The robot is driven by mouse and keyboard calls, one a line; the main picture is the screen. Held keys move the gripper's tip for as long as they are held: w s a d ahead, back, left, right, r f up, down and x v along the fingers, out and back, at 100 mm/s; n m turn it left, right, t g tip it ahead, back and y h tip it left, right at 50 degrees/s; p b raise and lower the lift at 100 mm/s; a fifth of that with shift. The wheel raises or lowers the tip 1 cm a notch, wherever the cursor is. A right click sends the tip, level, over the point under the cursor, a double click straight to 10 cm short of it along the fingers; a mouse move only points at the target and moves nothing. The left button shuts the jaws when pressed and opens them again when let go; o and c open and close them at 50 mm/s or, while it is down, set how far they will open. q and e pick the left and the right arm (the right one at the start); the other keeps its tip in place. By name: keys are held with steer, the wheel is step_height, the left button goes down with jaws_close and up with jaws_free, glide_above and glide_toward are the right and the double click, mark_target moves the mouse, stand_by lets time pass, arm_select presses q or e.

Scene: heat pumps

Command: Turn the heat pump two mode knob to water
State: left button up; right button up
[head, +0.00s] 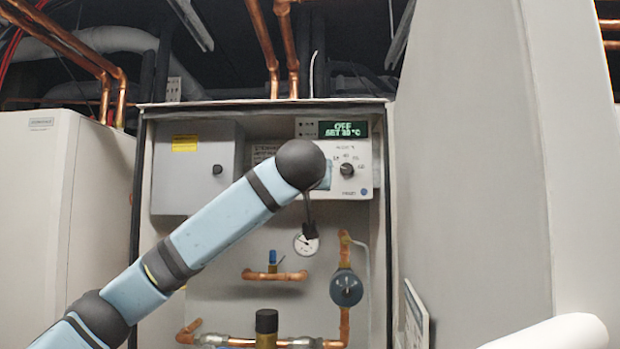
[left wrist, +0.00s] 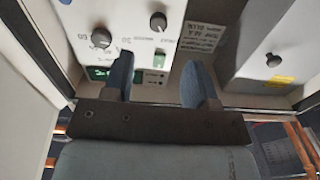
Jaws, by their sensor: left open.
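The heat pump control panel (head: 362,188) is a white box in the open cabinet, with a green display (head: 343,129) reading "OFF" and a "SET" temperature line. A round dark dial knob (head: 347,170) ringed by numbers sits below the display. It also shows in the left wrist view (left wrist: 101,38), which is upside down. A second dark knob (left wrist: 158,22) beside it is hidden by my arm in the head view. My left gripper (left wrist: 160,78) is open and empty, fingers apart in front of the panel, not around either knob. My right gripper is not seen.
A grey box with a yellow label (head: 184,143) is left of the panel. Below are a pressure gauge (head: 306,244), a blue valve handle (head: 273,257), copper pipes and a round blue pump (head: 346,288). A large grey wall (head: 470,170) stands close on the right.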

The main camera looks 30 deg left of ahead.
arm_select(q)
steer(key=p+x, duration=0.3)
steer(key=x, duration=0.6)
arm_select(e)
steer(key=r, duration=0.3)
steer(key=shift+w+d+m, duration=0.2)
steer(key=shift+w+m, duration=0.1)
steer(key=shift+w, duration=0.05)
arm_select(q)
steer(key=shift+w+d+f, duration=0.1)
steer(key=shift+w+f, duration=0.05)
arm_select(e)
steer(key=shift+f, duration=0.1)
arm_select(q)
steer(key=c, duration=0.7)
steer(key=shift+c, duration=1.2)
